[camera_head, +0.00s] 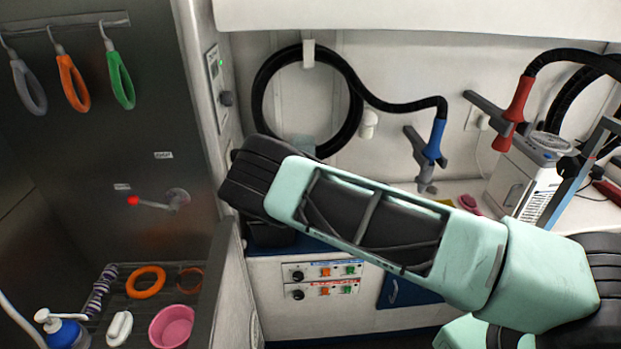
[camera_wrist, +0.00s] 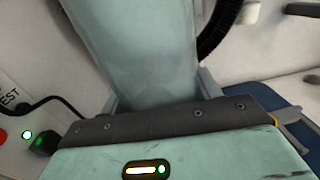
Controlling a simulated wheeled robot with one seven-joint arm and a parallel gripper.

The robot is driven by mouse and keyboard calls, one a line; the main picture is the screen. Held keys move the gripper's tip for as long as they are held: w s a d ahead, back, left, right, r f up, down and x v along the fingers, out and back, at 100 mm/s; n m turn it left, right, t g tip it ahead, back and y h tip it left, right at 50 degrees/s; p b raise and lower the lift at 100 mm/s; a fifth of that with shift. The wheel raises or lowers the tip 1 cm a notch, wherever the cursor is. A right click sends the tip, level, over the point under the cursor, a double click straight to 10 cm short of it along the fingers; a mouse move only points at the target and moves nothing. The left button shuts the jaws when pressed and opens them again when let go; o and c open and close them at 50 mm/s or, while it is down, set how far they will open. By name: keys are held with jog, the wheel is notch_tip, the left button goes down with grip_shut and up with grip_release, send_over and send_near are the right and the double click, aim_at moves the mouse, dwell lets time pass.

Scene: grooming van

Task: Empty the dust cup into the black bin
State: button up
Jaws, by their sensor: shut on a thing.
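The dust cup (camera_wrist: 140,45) is a pale, see-through vessel that fills the upper middle of the wrist view. My gripper (camera_wrist: 160,92) is shut on it, with a grey finger on each side. Its far end runs out of the picture, so I cannot tell what is inside. In the head view my arm hides the gripper, and a faint see-through patch of the cup (camera_head: 303,143) shows just above the arm's end. A dark box (camera_head: 270,236) sits below the arm's end on the blue counter, mostly hidden; I cannot tell whether it is the black bin.
A coiled black hose (camera_head: 262,95) hangs on the back wall behind the arm. A blue-handled nozzle (camera_head: 436,140) and a red-handled one (camera_head: 518,100) hang to the right. A switch panel (camera_head: 322,280) is below the counter.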

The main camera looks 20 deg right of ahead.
jog(key=shift+w+a+r, duration=0.1)
jog(key=shift+w+a, duration=0.15)
jog(key=shift+a, duration=0.15)
notch_tip(320, 180, down, 2)
jog(key=n+b, duration=0.4)
jog(key=n, duration=0.1)
jog(key=shift+n, duration=0.3)
jog(key=n+b, duration=0.2)
jog(key=f+n+b, duration=0.1)
jog(key=n+b, duration=0.1)
jog(key=shift+s+d+f, duration=0.1)
jog(key=shift+d+f, duration=0.1)
jog(key=n+b, duration=0.3)
jog(key=f+n+b, duration=0.1)
jog(key=n+b, duration=0.2)
jog(key=shift+d+f, duration=0.1)
jog(key=shift+f, duration=0.05)
jog(key=shift+r+n+p, duration=0.2)
jog(key=shift+n+p, duration=0.5)
jog(key=shift+n, duration=0.2)
jog(key=n, duration=0.2)
jog(key=f+n, duration=0.1)
jog(key=n, duration=0.2)
jog(key=shift+f+n+p, duration=0.3)
jog(key=shift+p, duration=0.05)
